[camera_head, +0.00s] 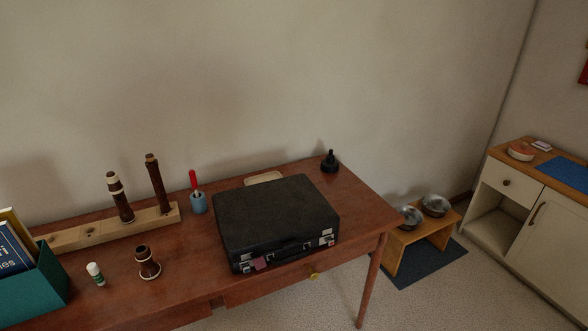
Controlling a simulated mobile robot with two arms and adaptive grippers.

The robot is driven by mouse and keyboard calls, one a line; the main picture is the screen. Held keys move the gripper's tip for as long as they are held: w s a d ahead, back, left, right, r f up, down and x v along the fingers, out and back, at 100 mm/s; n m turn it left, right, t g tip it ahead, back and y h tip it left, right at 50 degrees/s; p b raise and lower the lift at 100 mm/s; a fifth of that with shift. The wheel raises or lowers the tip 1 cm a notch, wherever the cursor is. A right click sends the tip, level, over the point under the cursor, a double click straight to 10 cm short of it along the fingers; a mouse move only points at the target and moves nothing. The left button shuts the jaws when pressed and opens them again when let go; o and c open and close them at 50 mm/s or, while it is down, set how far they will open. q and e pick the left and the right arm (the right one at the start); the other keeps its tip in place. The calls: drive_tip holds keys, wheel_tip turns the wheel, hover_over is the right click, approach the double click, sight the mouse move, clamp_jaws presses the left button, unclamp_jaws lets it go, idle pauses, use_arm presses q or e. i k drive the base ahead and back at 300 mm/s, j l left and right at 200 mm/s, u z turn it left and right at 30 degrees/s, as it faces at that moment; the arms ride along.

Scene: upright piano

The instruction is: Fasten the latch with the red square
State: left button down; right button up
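A black case (275,212) lies closed on the reddish-brown table (190,290), its front side facing me. A small pinkish-red patch (260,263) shows on the left part of its front, beside a small silver latch (246,267). Another silver latch (327,240) sits at the right end of the front. The handle (290,250) is between them. The latches are too small to tell whether they are fastened or open. Neither of my grippers is in view.
Left of the case stand a blue cup (198,203) with a red-handled tool, dark wooden instrument pieces (157,183) on a peg rack (85,232), a short piece (148,262), a glue stick (96,274) and a teal box (42,290). A black object (330,162) stands behind right.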

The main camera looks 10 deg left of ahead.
sight(330, 241)
drive_tip(key=l+u, duration=0.1)
drive_tip(key=u, duration=0.35)
drive_tip(key=i+l+u, duration=0.1)
drive_tip(key=u, duration=0.3)
drive_tip(key=l+u, duration=0.25)
drive_tip(key=u, duration=0.2)
drive_tip(key=l+u, duration=0.15)
drive_tip(key=l, duration=0.35)
drive_tip(key=l+u, duration=0.2)
drive_tip(key=l, duration=0.3)
drive_tip(key=k+l+u, duration=0.15)
drive_tip(key=l, duration=0.3)
drive_tip(key=k+l+u, duration=0.15)
drive_tip(key=l, duration=0.35)
drive_tip(key=l+u, duration=0.2)
drive_tip(key=l, duration=0.3)
drive_tip(key=k+l, duration=0.2)
drive_tip(key=l, duration=0.2)
drive_tip(key=i+j+u, duration=0.1)
drive_tip(key=j, duration=0.15)
